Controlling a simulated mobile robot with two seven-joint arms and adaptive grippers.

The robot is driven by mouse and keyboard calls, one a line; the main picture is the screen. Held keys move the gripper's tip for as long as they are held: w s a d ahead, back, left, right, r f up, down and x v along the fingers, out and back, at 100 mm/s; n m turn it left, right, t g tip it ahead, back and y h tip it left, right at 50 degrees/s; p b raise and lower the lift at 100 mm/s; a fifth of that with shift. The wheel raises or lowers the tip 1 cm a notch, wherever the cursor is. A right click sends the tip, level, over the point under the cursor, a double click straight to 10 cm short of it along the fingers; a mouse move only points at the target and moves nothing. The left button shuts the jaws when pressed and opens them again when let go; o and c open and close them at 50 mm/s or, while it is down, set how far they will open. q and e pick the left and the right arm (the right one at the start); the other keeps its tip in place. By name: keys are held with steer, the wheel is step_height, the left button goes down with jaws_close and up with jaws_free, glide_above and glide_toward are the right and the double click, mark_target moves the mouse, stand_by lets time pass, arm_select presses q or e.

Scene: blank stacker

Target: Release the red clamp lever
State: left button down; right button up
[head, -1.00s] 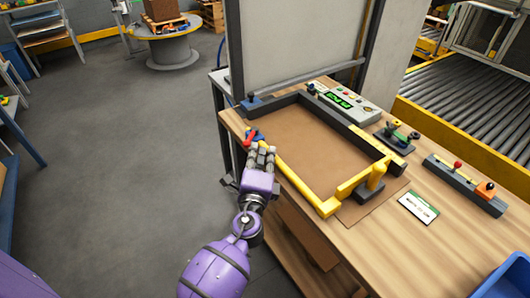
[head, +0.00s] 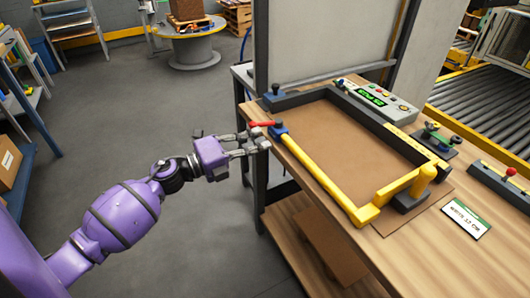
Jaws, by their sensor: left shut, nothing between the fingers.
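The red clamp lever (head: 262,124) sticks out to the left from a small blue clamp block (head: 279,130) at the left end of the yellow frame bar (head: 318,172). My left gripper (head: 262,141) is shut and empty. Its fingertips are just below the lever in the head view, beside the table's left edge. I cannot tell whether they touch the lever. My right gripper is not in view.
The brown panel (head: 345,139) lies inside the frame on the wooden table (head: 420,262). A control box with a green display (head: 371,99) stands behind it. A white label card (head: 467,217) lies at the right. The floor (head: 120,135) left of the table is clear.

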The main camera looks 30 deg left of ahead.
arm_select(q)
steer(key=w+a+m+g+h+b, duration=0.1)
steer(key=b, duration=0.1)
steer(key=a+m+g+h+b, duration=0.1)
steer(key=a+g+h+b, duration=0.1)
steer(key=w+a+m+g+h+b, duration=0.1)
steer(key=m+b, duration=0.1)
steer(key=b, duration=0.1)
steer(key=shift+w+a+h, duration=0.3)
steer(key=shift+a, duration=0.05)
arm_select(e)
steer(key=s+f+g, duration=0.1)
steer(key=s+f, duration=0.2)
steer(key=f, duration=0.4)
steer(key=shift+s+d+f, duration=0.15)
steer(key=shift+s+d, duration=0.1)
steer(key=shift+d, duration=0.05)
arm_select(q)
steer(key=shift+w, duration=0.1)
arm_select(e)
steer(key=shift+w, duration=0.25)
arm_select(q)
steer(key=shift+a+r, duration=0.1)
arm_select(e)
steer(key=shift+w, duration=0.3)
arm_select(q)
steer(key=shift+a, duration=0.1)
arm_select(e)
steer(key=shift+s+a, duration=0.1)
